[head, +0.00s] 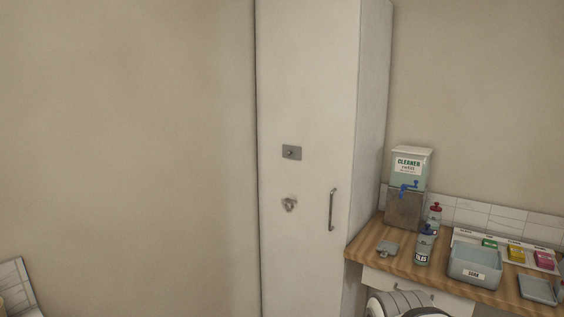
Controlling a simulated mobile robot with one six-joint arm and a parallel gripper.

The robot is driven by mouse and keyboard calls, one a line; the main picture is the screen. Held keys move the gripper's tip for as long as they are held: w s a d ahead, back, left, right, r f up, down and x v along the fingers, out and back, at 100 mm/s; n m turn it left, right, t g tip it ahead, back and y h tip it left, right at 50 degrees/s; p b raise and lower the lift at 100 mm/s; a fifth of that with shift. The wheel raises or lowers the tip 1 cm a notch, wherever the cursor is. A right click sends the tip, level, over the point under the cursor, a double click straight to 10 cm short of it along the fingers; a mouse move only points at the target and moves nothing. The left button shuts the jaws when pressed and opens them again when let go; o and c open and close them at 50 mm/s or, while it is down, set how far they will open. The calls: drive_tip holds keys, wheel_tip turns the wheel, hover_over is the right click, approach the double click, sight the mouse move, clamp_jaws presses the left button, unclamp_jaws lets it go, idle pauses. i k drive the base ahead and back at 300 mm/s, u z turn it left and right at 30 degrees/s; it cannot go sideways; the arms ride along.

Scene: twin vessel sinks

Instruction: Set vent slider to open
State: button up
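I see nothing that I can clearly identify as the vent slider in the head view. A tall white cabinet (310,80) stands in the middle, its door shut. A small grey plate with a dark centre (291,152) is on the door; I cannot tell what it is. Below it is a small metal knob or latch (289,204), also too small to read. A vertical bar handle (332,209) is near the door's right edge. A white rounded part of my arm shows at the bottom edge, right of centre. My gripper is not in view.
A wooden counter (440,273) right of the cabinet holds a cleaner dispenser (411,168), bottles (424,247), a labelled grey bin (474,264), a small grey item (387,248), colourful packs (516,251) and a tray (538,290). The wall (120,130) left of the cabinet is bare.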

sight(290, 153)
drive_tip(key=z, duration=0.4)
drive_tip(key=i, duration=1.65)
drive_tip(key=u, duration=0.45)
